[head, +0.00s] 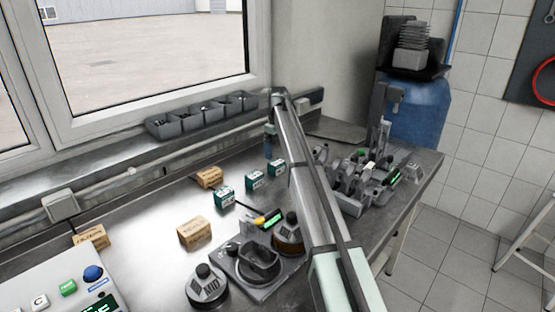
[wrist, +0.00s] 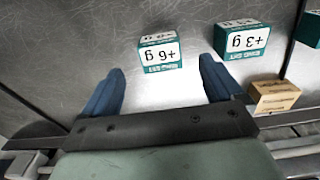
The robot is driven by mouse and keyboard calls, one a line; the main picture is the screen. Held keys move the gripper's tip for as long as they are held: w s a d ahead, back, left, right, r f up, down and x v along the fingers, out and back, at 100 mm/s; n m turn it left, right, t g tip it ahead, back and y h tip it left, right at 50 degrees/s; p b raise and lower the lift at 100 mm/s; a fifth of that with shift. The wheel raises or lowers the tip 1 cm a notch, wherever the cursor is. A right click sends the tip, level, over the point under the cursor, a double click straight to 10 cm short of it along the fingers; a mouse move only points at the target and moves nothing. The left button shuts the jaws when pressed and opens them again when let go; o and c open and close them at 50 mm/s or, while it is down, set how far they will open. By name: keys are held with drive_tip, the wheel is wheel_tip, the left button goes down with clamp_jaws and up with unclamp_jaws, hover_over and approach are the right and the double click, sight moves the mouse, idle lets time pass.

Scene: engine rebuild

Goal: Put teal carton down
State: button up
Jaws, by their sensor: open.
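Three teal-and-white cartons stand apart in a slanting row on the metal bench. The one marked +6 g (wrist: 161,54) lies between and just beyond the blue fingertips of my gripper (wrist: 162,66) in the wrist view. It appears to be the far right carton (head: 277,168) in the head view. The +3 g carton (wrist: 243,41) is to its right in the wrist view and appears as the middle carton (head: 254,180) in the head view. The third carton (head: 225,196) is nearest. My gripper (head: 269,145) is open and empty, with clear space between the fingers and the +6 g carton.
Brown cartons (head: 209,177) (head: 194,232) stand left of the row. Grey bins (head: 203,115) line the window sill. Metal parts (head: 365,175) crowd the bench's right side. Bare bench surrounds the teal cartons.

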sight(278, 163)
drive_tip(key=shift+r, duration=2.7)
